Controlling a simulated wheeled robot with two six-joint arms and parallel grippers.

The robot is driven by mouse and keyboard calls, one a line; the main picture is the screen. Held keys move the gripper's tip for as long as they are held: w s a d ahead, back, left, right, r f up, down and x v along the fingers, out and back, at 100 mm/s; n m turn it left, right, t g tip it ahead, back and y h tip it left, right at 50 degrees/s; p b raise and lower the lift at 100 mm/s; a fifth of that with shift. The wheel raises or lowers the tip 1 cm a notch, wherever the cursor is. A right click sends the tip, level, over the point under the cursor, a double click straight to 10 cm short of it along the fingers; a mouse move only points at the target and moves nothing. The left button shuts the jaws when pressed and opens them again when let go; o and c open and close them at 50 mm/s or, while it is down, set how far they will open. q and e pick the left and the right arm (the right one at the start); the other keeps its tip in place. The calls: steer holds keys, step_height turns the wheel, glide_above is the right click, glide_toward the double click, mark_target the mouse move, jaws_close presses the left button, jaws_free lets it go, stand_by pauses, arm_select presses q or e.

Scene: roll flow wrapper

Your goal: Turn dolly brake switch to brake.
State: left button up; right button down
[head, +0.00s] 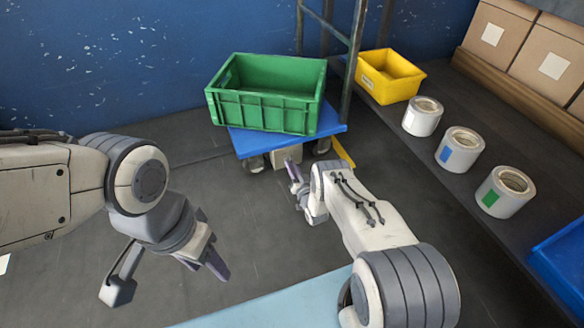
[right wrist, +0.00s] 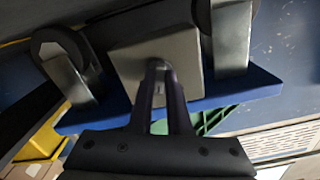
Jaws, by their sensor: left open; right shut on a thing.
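The blue dolly (head: 336,130) stands on the floor against the back wall, with a green crate (head: 265,95) on it. A grey-beige brake switch box (head: 285,155) is under the dolly's front edge, between two casters. In the right wrist view the box (right wrist: 130,62) shows beside the blue deck (right wrist: 245,88). My right gripper (head: 293,172) is at the box's face, shut on the switch's small knob (right wrist: 158,66). The fingers hide most of the knob, so its setting cannot be read. My left gripper (head: 220,270) is open and empty above the floor, away from the dolly.
A dark rack frame (head: 353,60) rises beside the crate. A yellow bin (head: 390,78) and three rolls (head: 460,150) stand on the dark surface at right, with cartons (head: 545,55) behind. A light blue surface (head: 270,308) lies in front. The floor between is clear.

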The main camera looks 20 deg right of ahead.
steer(key=shift+s+f+m, duration=0.1)
steer(key=shift+f+m, duration=0.05)
steer(key=shift+m, duration=0.75)
steer(key=c, duration=0.9)
jaws_free()
steer(key=shift+o, duration=0.2)
steer(key=s+p, duration=0.5)
steer(key=s, duration=0.5)
steer(key=shift+s+d+p, duration=0.15)
steer(key=shift+s+p, duration=0.05)
steer(key=shift+p, duration=0.15)
